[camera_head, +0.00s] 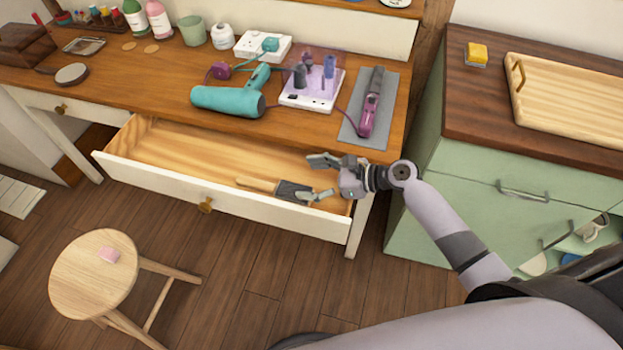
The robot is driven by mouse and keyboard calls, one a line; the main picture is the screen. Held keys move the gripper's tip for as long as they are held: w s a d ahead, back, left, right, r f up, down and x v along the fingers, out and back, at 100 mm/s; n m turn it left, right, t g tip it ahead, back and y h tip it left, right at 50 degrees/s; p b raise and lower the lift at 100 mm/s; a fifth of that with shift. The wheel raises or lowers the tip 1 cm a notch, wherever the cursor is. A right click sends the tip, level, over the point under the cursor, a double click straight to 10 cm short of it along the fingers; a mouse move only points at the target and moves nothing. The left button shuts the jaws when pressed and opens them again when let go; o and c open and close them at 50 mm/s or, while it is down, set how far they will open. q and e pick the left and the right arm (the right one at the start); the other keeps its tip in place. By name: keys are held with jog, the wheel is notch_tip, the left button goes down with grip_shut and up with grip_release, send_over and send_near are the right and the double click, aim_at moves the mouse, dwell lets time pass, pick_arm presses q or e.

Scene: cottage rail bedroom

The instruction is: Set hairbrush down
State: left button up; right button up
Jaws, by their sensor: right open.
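The hairbrush (258,185), with a pale wooden handle and a dark head, lies in the right part of the open drawer (180,145). Its handle points left. My right gripper (318,178) reaches in from the right over the drawer's right end, fingers open. One finger is above the brush head and the other is at its right end; I cannot tell whether the lower finger touches it. My left gripper is not in view.
The desk top (150,82) above the drawer holds a teal hair dryer (230,95), a purple straightener (370,105) on a grey mat and a clear organizer (313,85). A green cabinet (470,180) stands right. A round stool (95,278) stands front left.

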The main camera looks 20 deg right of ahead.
jog(key=v, duration=1.2)
